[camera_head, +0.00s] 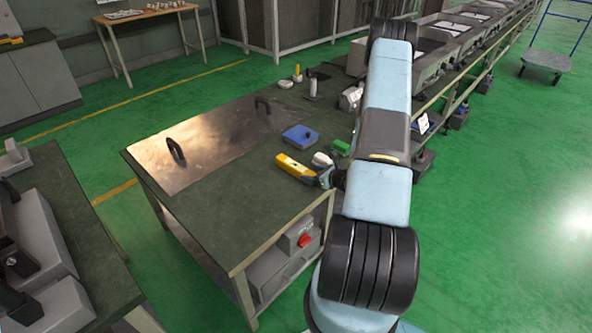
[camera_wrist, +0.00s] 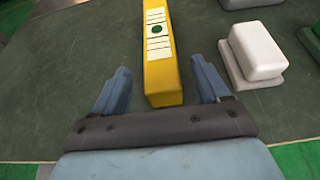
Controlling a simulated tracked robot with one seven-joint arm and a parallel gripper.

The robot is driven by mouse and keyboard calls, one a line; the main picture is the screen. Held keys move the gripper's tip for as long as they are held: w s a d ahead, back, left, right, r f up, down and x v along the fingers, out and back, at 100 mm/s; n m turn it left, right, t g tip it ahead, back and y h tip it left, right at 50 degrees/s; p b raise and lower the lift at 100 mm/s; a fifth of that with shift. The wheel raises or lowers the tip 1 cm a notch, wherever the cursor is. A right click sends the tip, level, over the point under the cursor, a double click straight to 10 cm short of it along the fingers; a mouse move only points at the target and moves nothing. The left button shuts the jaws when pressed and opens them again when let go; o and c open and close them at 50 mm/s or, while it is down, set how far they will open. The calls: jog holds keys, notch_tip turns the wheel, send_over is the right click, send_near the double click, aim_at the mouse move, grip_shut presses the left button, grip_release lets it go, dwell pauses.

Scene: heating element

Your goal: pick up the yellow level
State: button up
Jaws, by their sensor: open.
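The yellow level (camera_head: 295,168) lies on the dark green workbench, close to its right edge in the head view. In the wrist view the yellow level (camera_wrist: 161,62) has a white label with a green dot, and its near end lies between my gripper's fingers. My gripper (camera_wrist: 160,88) is open, with one blue finger on each side of the level and a gap on both sides. In the head view my gripper (camera_head: 328,178) is at the level's right end, partly hidden by my arm.
A white block (camera_wrist: 257,50) lies right of the level. A blue box (camera_head: 300,137) and a green item (camera_head: 341,147) lie behind it. A metal plate (camera_head: 205,150) with black handles covers the bench's left part. The bench (camera_head: 222,222) is bare in front.

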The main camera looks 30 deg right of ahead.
aim_at(308, 172)
jog(key=x, duration=0.5)
jog(key=shift+d, duration=0.1)
jog(key=c, duration=1.2)
